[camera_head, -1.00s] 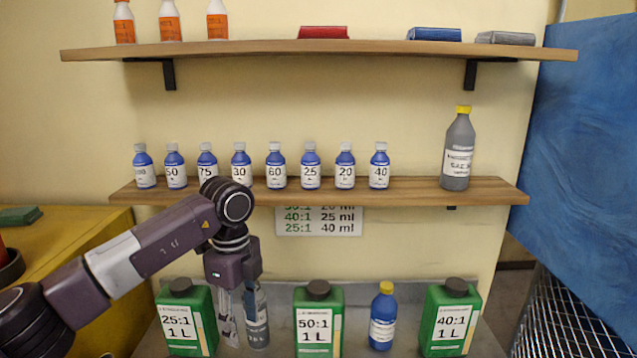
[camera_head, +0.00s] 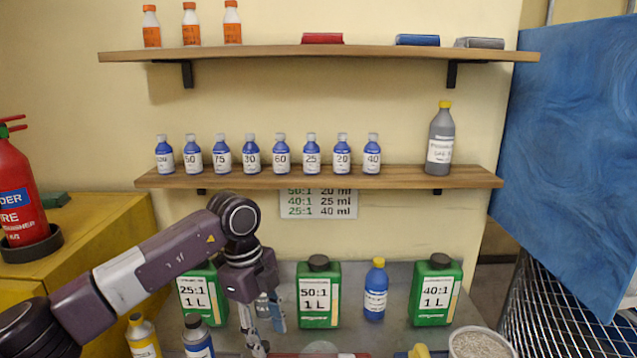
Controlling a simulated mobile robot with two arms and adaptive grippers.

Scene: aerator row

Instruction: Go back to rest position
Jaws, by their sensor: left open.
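My left gripper (camera_head: 264,328) hangs pointing down at the lower centre-left, with its fingers apart and nothing visible held between them. It shows in front of the gap between the green 25:1 1 L container (camera_head: 203,293) and the green 50:1 1 L container (camera_head: 319,292). My arm and gripper hide part of the 25:1 container. A blue bottle with a yellow cap (camera_head: 375,291) and the green 40:1 1 L container (camera_head: 435,291) stand upright further right on the grey surface. My right gripper is not in view.
Two wooden shelves hold bottles: several small blue ones on the lower shelf (camera_head: 320,178), orange-labelled ones on the upper shelf (camera_head: 320,51). A yellow cabinet (camera_head: 100,235) and a red extinguisher (camera_head: 20,195) stand left. Wire mesh (camera_head: 560,315) and a blue panel (camera_head: 575,150) are right.

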